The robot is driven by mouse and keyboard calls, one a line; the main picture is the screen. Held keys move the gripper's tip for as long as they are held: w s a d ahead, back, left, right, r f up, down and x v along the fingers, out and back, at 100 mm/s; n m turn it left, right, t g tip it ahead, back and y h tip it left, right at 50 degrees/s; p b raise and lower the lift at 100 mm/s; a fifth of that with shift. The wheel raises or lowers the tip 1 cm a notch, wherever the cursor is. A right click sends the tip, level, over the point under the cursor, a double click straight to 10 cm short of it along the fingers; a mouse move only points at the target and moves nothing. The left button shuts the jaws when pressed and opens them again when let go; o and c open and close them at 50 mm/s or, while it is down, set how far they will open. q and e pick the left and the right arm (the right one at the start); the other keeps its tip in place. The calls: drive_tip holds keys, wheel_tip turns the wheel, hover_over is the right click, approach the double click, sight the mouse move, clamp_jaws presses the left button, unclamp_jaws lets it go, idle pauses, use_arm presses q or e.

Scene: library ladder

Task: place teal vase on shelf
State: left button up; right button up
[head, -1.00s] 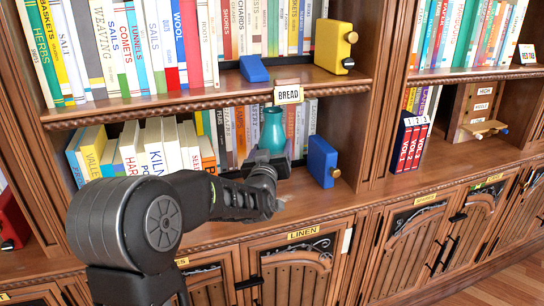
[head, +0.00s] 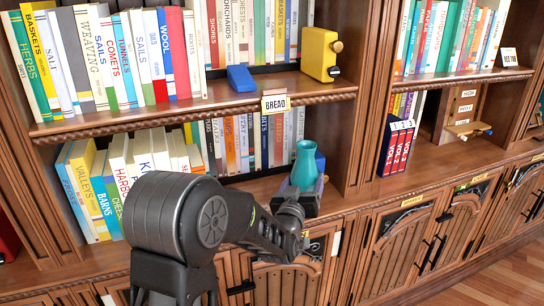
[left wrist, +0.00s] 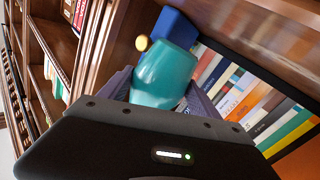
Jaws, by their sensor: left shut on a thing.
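The teal vase (head: 305,163) is upright in the head view, at the front of the lower open shelf (head: 262,185), right of centre. My left gripper (head: 299,192) is shut on its lower part. In the left wrist view the vase (left wrist: 165,75) sits between the two grey fingers of the left gripper (left wrist: 158,98). The vase's base is hidden by the gripper, so I cannot tell whether it touches the shelf. My right gripper is not in view.
A blue block with a gold knob (left wrist: 174,27) stands close behind the vase, mostly hidden in the head view. Books (head: 235,140) line the shelf behind and left. A yellow block (head: 319,55) stands on that upper shelf.

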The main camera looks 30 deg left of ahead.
use_arm(q)
drive_tip(key=s+d+f+m+h+p, duration=0.1)
drive_tip(key=d+f, duration=0.3)
drive_tip(key=d, duration=0.4)
drive_tip(key=s+d+f+m+h+p, duration=0.1)
drive_tip(key=s+d+f+m+h, duration=0.1)
drive_tip(key=d, duration=0.6)
drive_tip(key=shift+s+f+t+h, duration=0.4)
drive_tip(key=shift+f+h, duration=0.5)
drive_tip(key=shift+h, duration=0.2)
